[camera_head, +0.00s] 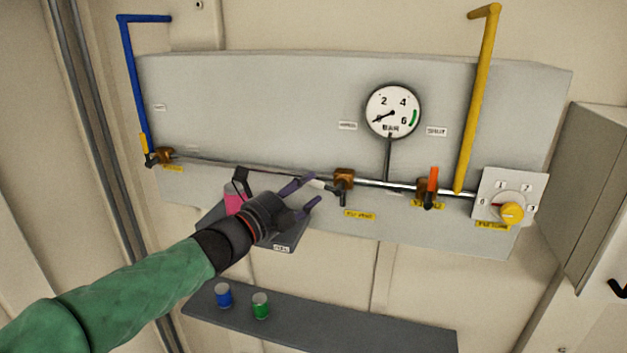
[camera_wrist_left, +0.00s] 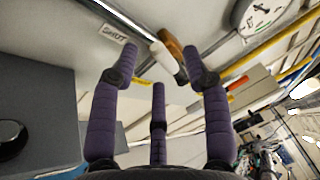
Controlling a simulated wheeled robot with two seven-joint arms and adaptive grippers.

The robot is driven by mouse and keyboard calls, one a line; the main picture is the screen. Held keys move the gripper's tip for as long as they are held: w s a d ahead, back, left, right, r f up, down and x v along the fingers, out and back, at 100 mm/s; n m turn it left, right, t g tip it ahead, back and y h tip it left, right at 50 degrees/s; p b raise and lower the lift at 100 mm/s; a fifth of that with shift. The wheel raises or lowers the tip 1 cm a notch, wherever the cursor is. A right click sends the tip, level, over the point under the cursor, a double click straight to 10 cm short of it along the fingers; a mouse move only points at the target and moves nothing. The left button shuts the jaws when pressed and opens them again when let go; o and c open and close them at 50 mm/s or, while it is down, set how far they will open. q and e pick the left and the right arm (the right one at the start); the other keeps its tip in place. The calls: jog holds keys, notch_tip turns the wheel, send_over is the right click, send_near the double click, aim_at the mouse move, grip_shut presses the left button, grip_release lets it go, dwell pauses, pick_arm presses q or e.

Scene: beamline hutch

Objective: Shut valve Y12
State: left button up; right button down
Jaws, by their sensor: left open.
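The labels in the head view are too small to read, so I cannot tell by name which valve is Y12. A brass valve (camera_head: 343,178) sits mid-pipe, with a pale-tipped handle (camera_head: 321,187) pointing left, roughly along the pipe. My left gripper (camera_head: 308,194) is open just left of and below this valve. In the left wrist view the open fingers (camera_wrist_left: 159,66) spread below the white handle (camera_wrist_left: 163,57) and brass body (camera_wrist_left: 174,42); whether they touch is unclear. A tag (camera_wrist_left: 114,33) beside the pipe reads SHUT. My right gripper is out of view.
Another valve (camera_head: 165,156) is at the pipe's left end; one with an upright orange handle (camera_head: 433,180) is to the right. A pressure gauge (camera_head: 393,110) stands above. A shelf (camera_head: 350,327) below holds blue (camera_head: 223,295) and green (camera_head: 261,306) cans.

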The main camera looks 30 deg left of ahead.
aim_at(313, 185)
pick_arm(q)
jog(key=shift+x, duration=1.65)
jog(key=shift+s, duration=0.1)
grip_shut()
